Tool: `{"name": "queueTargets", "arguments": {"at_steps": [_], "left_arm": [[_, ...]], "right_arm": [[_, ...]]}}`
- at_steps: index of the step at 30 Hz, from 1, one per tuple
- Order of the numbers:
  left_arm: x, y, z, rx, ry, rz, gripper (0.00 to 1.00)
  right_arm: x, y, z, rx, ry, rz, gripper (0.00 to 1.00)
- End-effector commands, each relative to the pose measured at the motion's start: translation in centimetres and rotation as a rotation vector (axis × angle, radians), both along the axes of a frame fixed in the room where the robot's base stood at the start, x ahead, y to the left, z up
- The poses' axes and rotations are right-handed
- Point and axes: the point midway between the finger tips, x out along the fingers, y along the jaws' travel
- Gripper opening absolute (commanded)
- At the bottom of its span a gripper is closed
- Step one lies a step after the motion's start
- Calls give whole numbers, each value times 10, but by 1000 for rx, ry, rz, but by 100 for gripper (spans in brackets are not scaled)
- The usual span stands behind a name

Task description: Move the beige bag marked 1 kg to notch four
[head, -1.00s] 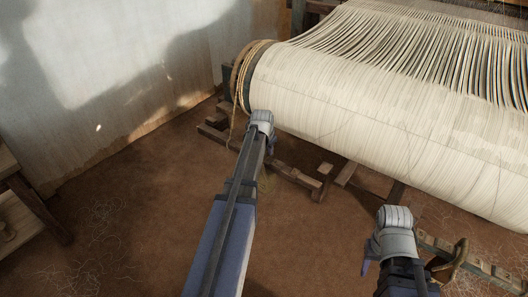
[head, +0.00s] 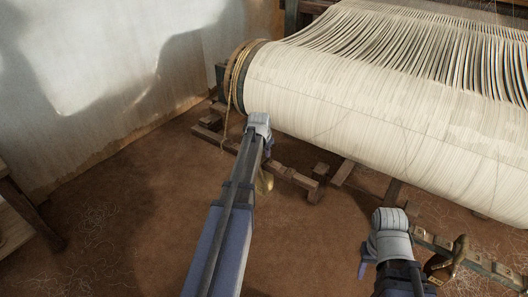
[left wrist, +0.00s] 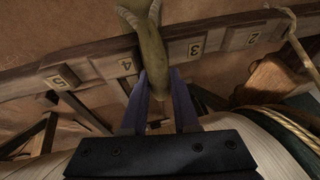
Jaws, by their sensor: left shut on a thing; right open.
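My left gripper (head: 260,122) is shut on the beige bag (left wrist: 151,50), which looks olive-tan and narrow in the left wrist view between my fingers (left wrist: 158,95). The bag crosses in front of the notch rail (left wrist: 90,67), between the tags 4 (left wrist: 125,66) and 3 (left wrist: 195,47), closer to 4. I cannot tell whether it touches the rail. Its weight mark is not readable.
The big cream warp roll (head: 340,100) lies just beyond my left gripper. A rope (head: 236,80) is wound on its left end and hangs down; a rope (left wrist: 297,45) crosses the rail near tag 2. A brown object (head: 457,255) sits by the right-hand rail (head: 490,265). Left floor is open.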

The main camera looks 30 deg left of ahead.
Motion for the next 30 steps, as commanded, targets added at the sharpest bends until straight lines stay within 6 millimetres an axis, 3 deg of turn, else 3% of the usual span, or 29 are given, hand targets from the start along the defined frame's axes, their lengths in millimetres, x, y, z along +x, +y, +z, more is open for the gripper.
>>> {"name": "queueTargets", "arguments": {"at_steps": [28, 29, 30], "left_arm": [[0, 0, -5, 0, 0, 0, 0], [0, 0, -5, 0, 0, 0, 32], [0, 0, -5, 0, 0, 0, 36]], "right_arm": [[0, 0, -5, 0, 0, 0, 47], [0, 0, -5, 0, 0, 0, 47], [0, 0, -5, 0, 0, 0, 47]]}}
